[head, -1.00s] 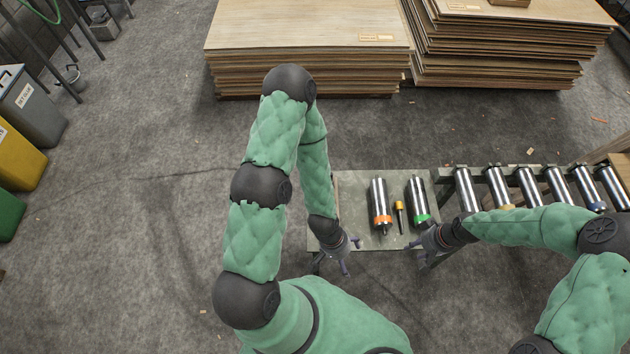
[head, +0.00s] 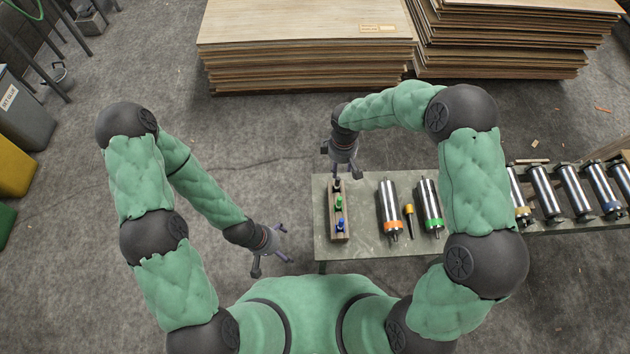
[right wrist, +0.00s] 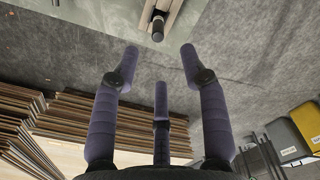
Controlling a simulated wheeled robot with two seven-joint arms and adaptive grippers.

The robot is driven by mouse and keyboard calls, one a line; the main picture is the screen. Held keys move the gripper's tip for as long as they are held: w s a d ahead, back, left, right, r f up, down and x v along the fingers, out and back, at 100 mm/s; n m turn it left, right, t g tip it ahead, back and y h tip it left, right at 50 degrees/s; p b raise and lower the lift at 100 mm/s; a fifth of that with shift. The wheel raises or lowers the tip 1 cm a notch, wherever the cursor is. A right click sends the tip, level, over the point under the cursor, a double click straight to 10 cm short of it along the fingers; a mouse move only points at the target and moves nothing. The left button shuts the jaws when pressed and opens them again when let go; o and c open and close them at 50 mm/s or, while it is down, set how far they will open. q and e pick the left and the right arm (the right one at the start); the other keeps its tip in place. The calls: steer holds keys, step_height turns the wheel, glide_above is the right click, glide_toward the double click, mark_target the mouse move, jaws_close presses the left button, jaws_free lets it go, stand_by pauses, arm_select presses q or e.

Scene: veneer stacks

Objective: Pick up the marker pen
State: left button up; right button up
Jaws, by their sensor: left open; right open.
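A wooden rack (head: 332,228) stands near the left end of the bench. It holds a black marker pen (head: 337,187) at its far end, a green one (head: 339,203) in the middle and a blue one (head: 341,224) at the near end. My right gripper (head: 343,172) is open and empty, just beyond the far end of the rack. In the right wrist view, the black pen (right wrist: 158,30) lies ahead of the spread fingers (right wrist: 160,66), apart from them. My left gripper (head: 270,262) is open and empty over the floor, left of the bench.
On the bench (head: 360,247), right of the rack, lie an orange-banded metal cylinder (head: 388,205), an orange-handled slim tool (head: 409,222) and a green-banded cylinder (head: 429,203). A roller conveyor (head: 570,188) extends right. Veneer stacks (head: 300,70) stand behind.

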mark_target(338, 178)
steer(key=shift+a+f, duration=0.1)
steer(key=shift+f, duration=0.2)
step_height(338, 178, down, 5)
steer(key=shift+b, duration=1)
steer(key=f+b, duration=0.1)
steer(key=f, duration=0.2)
steer(key=f+b, duration=0.1)
steer(key=f, duration=0.1)
steer(key=shift+w+f+b, duration=0.1)
steer(key=shift+w+b, duration=0.15)
steer(key=shift+b, duration=0.1)
jaws_close()
